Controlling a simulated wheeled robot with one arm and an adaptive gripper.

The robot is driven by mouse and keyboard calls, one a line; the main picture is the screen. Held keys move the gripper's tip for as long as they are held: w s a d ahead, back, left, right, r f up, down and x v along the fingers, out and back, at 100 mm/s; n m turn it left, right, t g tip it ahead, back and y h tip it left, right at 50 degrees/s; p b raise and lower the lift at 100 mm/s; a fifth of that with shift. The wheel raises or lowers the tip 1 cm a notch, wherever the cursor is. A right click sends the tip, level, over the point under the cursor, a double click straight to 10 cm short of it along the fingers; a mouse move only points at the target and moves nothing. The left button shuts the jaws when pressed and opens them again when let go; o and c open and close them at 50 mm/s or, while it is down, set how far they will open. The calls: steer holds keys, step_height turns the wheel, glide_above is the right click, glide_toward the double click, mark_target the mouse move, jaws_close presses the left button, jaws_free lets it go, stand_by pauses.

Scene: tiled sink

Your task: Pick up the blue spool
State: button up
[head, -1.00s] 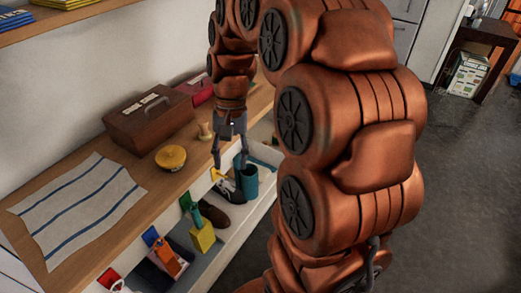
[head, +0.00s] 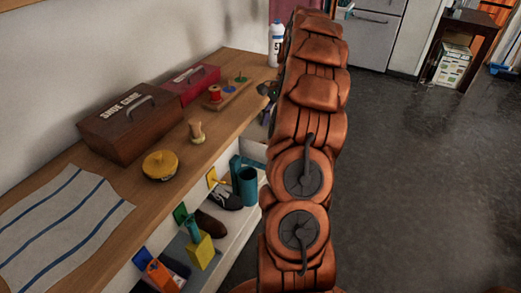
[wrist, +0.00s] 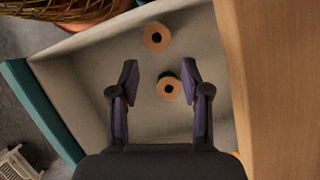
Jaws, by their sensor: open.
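A small blue round piece, apparently the blue spool (head: 230,89), sits on a wooden rack (head: 222,97) on the bench, between a red spool (head: 214,93) and a green piece (head: 240,78). In the wrist view, my gripper (wrist: 160,76) is open and empty above a pale bin (wrist: 90,75). Two wooden-ended round things lie in it: one (wrist: 156,37) ahead of the fingers, and one with a dark green edge (wrist: 169,87) between them in the picture. I see no blue on either. In the head view my arm hides most of the gripper.
The bench (head: 190,170) also holds a shoe-care box (head: 130,128), a red box (head: 190,83), a yellow tin (head: 160,166) and a striped cloth (head: 60,225).

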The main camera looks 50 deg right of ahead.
mark_target(265, 143)
steer(key=shift+x, duration=1.15)
steer(key=shift+p+x, duration=0.3)
steer(key=shift+x, duration=0.8)
steer(key=shift+s+a+x, duration=0.1)
steer(key=shift+a+x, duration=0.05)
steer(key=shift+x, duration=0.7)
steer(key=shift+s+a+x, duration=0.1)
steer(key=shift+a+x, duration=0.1)
steer(key=shift+x, duration=0.6)
steer(key=shift+r, duration=0.1)
steer(key=shift+c, duration=0.3)
steer(key=c, duration=0.6)
steer(key=shift+r, duration=0.1)
steer(key=shift+c, duration=0.2)
